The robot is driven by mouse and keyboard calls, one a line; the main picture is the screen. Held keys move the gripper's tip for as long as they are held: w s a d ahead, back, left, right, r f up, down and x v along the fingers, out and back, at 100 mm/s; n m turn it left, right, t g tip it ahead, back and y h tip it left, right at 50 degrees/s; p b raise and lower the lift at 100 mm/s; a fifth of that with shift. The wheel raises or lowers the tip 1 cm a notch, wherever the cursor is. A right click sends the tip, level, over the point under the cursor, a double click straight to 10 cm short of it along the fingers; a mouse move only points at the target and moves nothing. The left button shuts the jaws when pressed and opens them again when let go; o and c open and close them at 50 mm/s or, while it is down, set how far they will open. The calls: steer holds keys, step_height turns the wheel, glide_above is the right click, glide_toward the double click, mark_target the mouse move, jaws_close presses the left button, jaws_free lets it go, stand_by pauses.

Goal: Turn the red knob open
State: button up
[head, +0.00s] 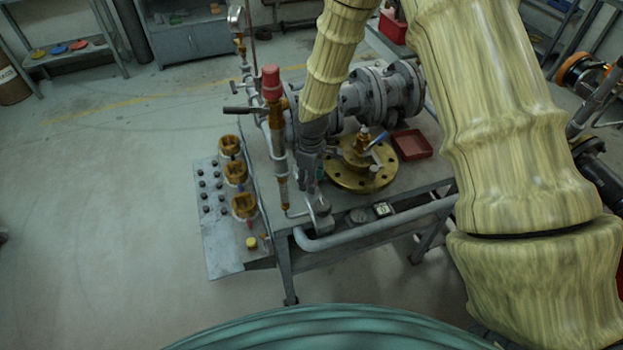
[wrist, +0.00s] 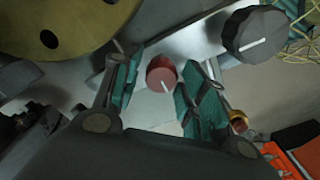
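The red knob (wrist: 162,73) shows in the wrist view as a small round red cap with a pale line on its face. The line points toward the lower right. My gripper (wrist: 158,92) is open, with one teal-padded finger on each side of the knob. Gaps show between the pads and the knob, so no grip is seen. In the head view my gripper (head: 316,185) points down at the front part of the bench (head: 345,212). The red knob is hidden there behind my gripper.
A dark knob (wrist: 252,33) with a white line sits to the upper right in the wrist view. A brass flange (head: 362,172), a pipe with a red cap (head: 271,82) and a grey front rail (head: 375,228) stand close to my gripper. A red tray (head: 412,145) lies behind.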

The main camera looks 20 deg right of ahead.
stand_by(0.3)
step_height(320, 180, up, 12)
stand_by(0.7)
stand_by(0.4)
